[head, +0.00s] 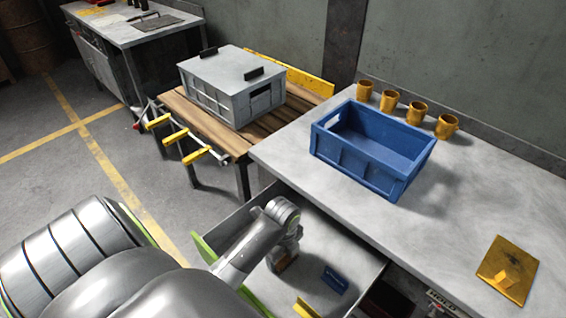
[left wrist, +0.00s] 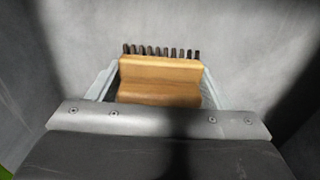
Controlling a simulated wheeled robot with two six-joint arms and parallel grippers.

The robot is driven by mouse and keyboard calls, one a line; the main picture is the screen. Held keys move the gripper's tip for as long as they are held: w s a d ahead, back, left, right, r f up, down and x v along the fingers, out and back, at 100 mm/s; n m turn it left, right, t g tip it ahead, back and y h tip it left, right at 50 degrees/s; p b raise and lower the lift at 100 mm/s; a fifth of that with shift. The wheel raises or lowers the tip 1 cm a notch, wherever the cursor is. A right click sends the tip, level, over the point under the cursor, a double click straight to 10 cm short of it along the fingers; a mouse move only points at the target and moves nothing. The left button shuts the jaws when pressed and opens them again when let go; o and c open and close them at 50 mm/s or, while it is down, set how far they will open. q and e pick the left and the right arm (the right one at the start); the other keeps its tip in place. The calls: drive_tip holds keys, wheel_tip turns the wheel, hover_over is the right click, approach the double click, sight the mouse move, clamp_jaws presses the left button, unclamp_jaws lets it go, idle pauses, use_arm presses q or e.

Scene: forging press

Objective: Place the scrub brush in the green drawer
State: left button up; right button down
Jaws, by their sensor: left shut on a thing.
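The scrub brush (left wrist: 160,78) has a wooden body and a row of dark bristles. In the left wrist view it sits between the fingers of my left gripper (left wrist: 157,88), which is shut on it. In the head view my left gripper (head: 286,258) reaches down inside the open drawer with the green front (head: 203,248). Only a small brown part of the brush (head: 283,265) shows under the gripper there. Whether the brush touches the drawer floor I cannot tell. My right gripper is not in view.
A blue block (head: 334,280) and a yellow piece (head: 305,308) lie in the drawer, right of my gripper. The grey worktop (head: 460,215) above holds a blue crate (head: 370,150), several yellow cups (head: 418,112) and a yellow plate (head: 507,270). A grey crate (head: 235,85) stands on a wooden table.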

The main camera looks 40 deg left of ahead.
use_arm(q)
drive_tip(key=o, duration=0.9)
drive_tip(key=shift+f, duration=0.1)
drive_tip(key=shift+o, duration=0.2)
wheel_tip(320, 180, up, 11)
drive_tip(key=shift+f+p, duration=0.2)
drive_tip(key=shift+p, duration=1.05)
drive_tip(key=shift+r+p, duration=0.85)
drive_tip(key=shift+p, duration=0.1)
drive_tip(key=shift+r, duration=0.1)
